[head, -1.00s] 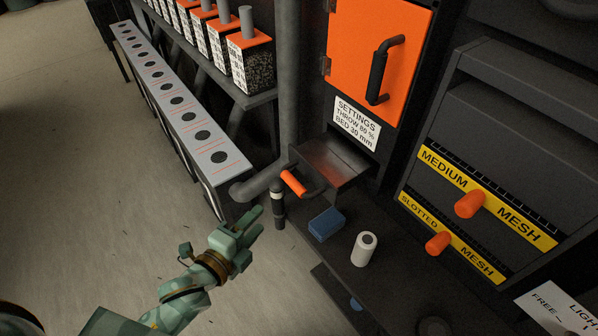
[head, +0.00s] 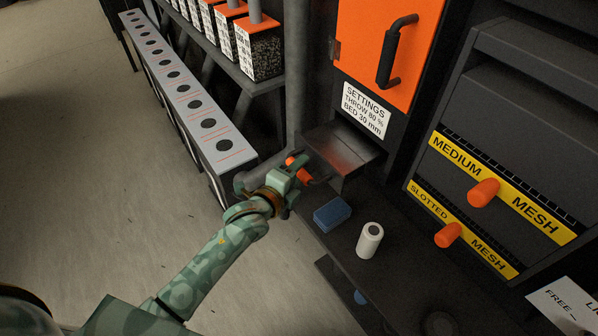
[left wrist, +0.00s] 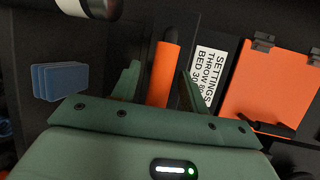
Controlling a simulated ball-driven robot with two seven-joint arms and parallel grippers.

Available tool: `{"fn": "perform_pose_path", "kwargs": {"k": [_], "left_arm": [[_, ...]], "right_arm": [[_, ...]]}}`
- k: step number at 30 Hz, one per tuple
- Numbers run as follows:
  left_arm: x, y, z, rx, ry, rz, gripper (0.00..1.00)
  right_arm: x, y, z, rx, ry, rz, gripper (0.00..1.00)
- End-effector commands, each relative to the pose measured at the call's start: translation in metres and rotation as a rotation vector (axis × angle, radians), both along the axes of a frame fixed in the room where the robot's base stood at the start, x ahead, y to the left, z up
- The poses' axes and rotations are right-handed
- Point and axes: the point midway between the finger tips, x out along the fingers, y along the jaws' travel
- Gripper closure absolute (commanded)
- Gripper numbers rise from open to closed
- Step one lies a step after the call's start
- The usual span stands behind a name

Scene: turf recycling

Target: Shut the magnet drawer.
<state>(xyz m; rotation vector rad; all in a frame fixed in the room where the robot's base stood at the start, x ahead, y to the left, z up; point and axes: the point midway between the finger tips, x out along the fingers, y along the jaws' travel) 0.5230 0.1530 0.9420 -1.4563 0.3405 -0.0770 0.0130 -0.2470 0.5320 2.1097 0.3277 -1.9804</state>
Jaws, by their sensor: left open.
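The magnet drawer (head: 343,152) is a grey metal drawer. It sticks out of the dark machine below the white settings sign. Its orange bar handle (head: 300,172) is at the drawer's left front side. My left gripper (head: 293,180) is at this handle and hides part of it. In the left wrist view the orange handle (left wrist: 165,72) shows between the two spread green fingers, with gaps on both sides. The left gripper is open and holds nothing. My right gripper is not in view.
A blue block (head: 332,213) and a white roll (head: 370,240) stand on the dark ledge right of my gripper. An orange door (head: 375,50) with a black handle is above. Mesh drawers with orange knobs (head: 483,192) are at right.

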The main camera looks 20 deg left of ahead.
Motion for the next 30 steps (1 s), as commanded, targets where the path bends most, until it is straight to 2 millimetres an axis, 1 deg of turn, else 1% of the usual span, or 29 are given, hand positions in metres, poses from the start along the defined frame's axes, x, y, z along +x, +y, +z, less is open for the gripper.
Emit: {"fn": "perform_pose_path", "kwargs": {"k": [3, 10, 11, 12, 15, 20, 23, 26, 30], "left_arm": [[0.004, -0.002, -0.001, -0.001, 0.001, 0.000, 0.56], [0.004, -0.002, -0.001, -0.001, 0.001, 0.000, 0.56], [0.004, -0.002, -0.001, -0.001, 0.001, 0.000, 0.64], [0.004, -0.002, -0.001, -0.001, 0.001, 0.000, 0.75], [0.004, -0.001, -0.001, -0.001, 0.001, 0.000, 1.00], [0.007, -0.003, -0.001, -0.001, 0.000, 0.000, 1.00], [0.018, -0.011, -0.002, -0.003, 0.001, 0.001, 1.00], [0.039, -0.028, -0.003, -0.003, 0.001, 0.001, 1.00], [0.072, -0.053, -0.005, -0.003, 0.000, 0.000, 1.00]], "right_arm": [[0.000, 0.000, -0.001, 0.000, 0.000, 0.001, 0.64], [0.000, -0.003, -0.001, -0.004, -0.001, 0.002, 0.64], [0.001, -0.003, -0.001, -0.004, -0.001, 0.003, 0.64], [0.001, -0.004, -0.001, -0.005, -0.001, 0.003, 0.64], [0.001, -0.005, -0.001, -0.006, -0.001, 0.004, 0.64], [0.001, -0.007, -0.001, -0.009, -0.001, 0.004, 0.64], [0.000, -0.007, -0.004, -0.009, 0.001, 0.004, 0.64], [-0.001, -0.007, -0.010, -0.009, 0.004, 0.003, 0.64], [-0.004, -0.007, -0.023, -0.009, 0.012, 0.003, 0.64]]}}
